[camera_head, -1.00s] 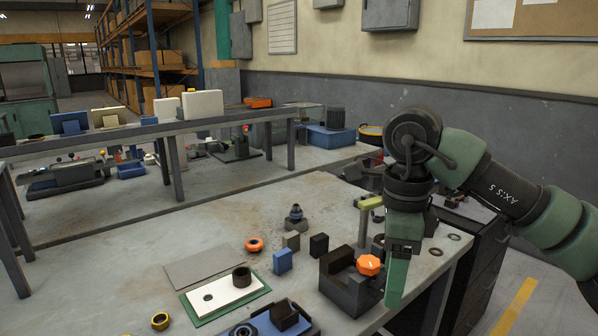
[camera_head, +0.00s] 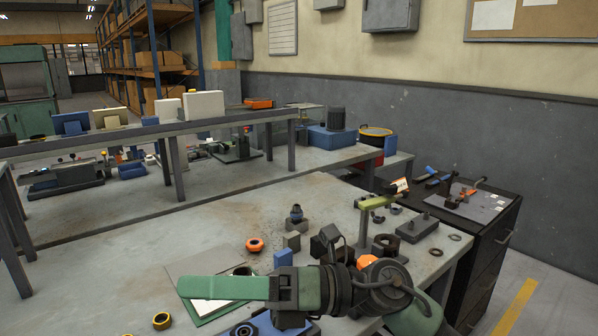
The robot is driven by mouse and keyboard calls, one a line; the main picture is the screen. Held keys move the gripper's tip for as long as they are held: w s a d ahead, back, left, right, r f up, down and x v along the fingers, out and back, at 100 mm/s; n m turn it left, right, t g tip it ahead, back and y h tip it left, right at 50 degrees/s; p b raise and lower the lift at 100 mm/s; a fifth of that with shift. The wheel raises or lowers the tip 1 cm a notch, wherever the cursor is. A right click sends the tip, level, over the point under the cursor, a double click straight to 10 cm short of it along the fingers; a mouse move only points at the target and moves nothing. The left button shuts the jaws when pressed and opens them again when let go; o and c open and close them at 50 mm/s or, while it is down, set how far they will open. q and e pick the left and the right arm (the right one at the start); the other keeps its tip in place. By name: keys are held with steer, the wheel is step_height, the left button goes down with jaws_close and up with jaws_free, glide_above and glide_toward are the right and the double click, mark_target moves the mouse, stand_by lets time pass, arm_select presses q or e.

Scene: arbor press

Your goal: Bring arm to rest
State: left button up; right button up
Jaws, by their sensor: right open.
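My right arm (camera_head: 378,288) reaches in from the bottom, low over the front of the workbench (camera_head: 130,260). Its right gripper (camera_head: 190,288) points left, with its green fingers lying level across the view; it is open, and nothing shows between the fingers. It passes in front of a white plate on a green base (camera_head: 212,308), a dark ring and a dark block with an orange knob (camera_head: 367,262), hiding parts of them. I cannot tell how high it is above the bench. My left gripper is not in view.
An orange ring (camera_head: 255,245), a blue block (camera_head: 284,258) and a yellow ring (camera_head: 161,320) lie near the arm. A green-topped post (camera_head: 377,202) stands to the right. A dark tool cabinet (camera_head: 490,245) adjoins the bench. The left bench area is mostly clear.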

steer(key=w+d+m+t+h, duration=0.1)
steer(key=w+d+m+t, duration=0.4)
steer(key=m+t, duration=0.65)
steer(key=w+d+m+t, duration=0.55)
steer(key=m+t, duration=0.45)
steer(key=m, duration=0.2)
steer(key=w+d+f+m+h, duration=0.1)
steer(key=d+f+m+h, duration=0.65)
steer(key=f, duration=0.25)
steer(key=w+d+f+m+h, duration=0.1)
steer(key=d+f+m+h, duration=0.5)
steer(key=f+m+h, duration=0.35)
steer(key=s+d+f+m+g+h, duration=0.1)
steer(key=s+d+f+m+g, duration=0.35)
steer(key=s+f, duration=0.75)
steer(key=s+d+f+g, duration=0.3)
steer(key=s+f+g, duration=0.75)
steer(key=s, duration=0.45)
step_height(320, 180, down, 25)
steer(key=s+p, duration=0.1)
steer(key=s+d+f+g+p, duration=0.1)
steer(key=s+d+f, duration=0.2)
steer(key=s+f, duration=1.2)
steer(key=shift+s+f+g, duration=0.3)
steer(key=shift+s+g, duration=0.05)
steer(key=shift+s, duration=0.85)
